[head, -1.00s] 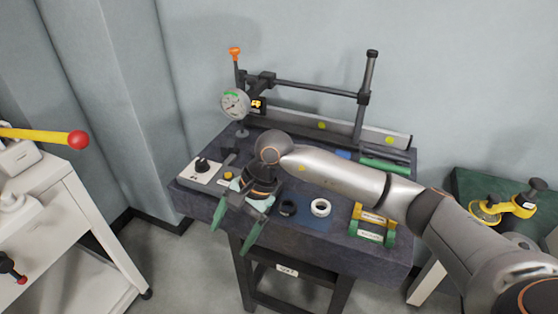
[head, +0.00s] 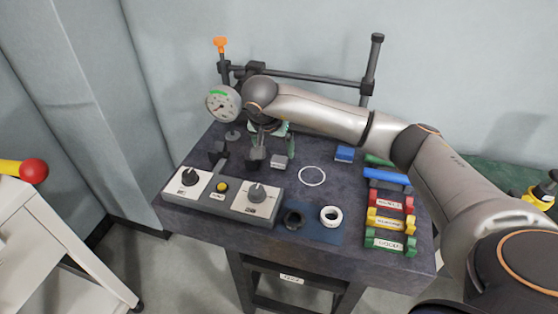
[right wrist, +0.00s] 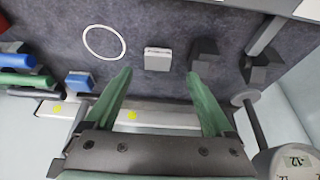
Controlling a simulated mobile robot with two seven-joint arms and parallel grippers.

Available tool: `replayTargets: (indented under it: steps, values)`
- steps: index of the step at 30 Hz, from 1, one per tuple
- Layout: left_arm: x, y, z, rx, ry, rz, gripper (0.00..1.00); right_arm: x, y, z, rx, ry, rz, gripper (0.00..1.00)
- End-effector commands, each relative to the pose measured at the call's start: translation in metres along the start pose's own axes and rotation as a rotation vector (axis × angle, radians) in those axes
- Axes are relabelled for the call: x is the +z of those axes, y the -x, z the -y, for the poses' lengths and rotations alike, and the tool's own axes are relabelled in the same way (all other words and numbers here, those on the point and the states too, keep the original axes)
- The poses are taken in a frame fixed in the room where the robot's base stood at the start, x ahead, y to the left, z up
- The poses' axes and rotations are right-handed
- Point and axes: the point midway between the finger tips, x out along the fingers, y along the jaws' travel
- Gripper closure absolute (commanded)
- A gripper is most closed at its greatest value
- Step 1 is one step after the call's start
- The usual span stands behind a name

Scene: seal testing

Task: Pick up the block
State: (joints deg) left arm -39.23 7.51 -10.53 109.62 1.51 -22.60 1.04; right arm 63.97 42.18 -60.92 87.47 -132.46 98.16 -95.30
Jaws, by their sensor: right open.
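A small grey block with a pale labelled top (head: 278,161) lies on the dark table, and it also shows in the right wrist view (right wrist: 158,59). A blue block (head: 345,153) sits farther right, and it shows at the left in the wrist view (right wrist: 80,82). My right gripper (right wrist: 160,75) is open and empty, its green fingers spread to either side of the grey block's position in that picture. The block is beyond the fingertips, and I see no contact. In the head view my right wrist partly hides the gripper. My left gripper is not in view.
Dark blocks (head: 256,158) stand just left of the grey block. A dial gauge (head: 223,103) hangs from the rear frame. A control box (head: 223,195), a white ring (head: 331,216) and a dark ring (head: 293,219) lie in front. Coloured labelled pieces (head: 390,222) line the right.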

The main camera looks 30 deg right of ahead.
Motion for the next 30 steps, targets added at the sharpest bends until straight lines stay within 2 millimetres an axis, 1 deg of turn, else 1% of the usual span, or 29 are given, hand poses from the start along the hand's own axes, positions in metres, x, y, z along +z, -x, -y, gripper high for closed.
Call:
replayTargets:
  steps: [5, 9, 12, 16, 22, 30]
  values:
    - [-0.004, 0.002, 0.000, 0.000, 0.000, -0.003, 0.24, -0.001, -0.014, -0.002, 0.002, 0.000, 0.002, 0.12]
    - [-0.009, 0.004, 0.000, 0.000, -0.001, -0.005, 0.24, -0.003, -0.035, -0.006, 0.002, -0.001, 0.003, 0.12]
    - [-0.009, 0.004, 0.000, 0.000, -0.001, -0.007, 0.24, -0.002, -0.049, -0.005, 0.000, -0.002, 0.001, 0.12]
    - [-0.009, 0.004, 0.000, 0.000, -0.001, -0.007, 0.24, -0.002, -0.056, -0.004, -0.002, 0.001, 0.001, 0.12]
    - [-0.009, 0.004, 0.000, 0.000, -0.001, -0.007, 0.24, -0.002, -0.056, -0.004, -0.002, 0.000, 0.000, 0.12]
    - [-0.009, 0.004, 0.000, 0.000, -0.001, -0.008, 0.24, -0.003, -0.056, -0.004, -0.002, 0.000, 0.000, 0.43]
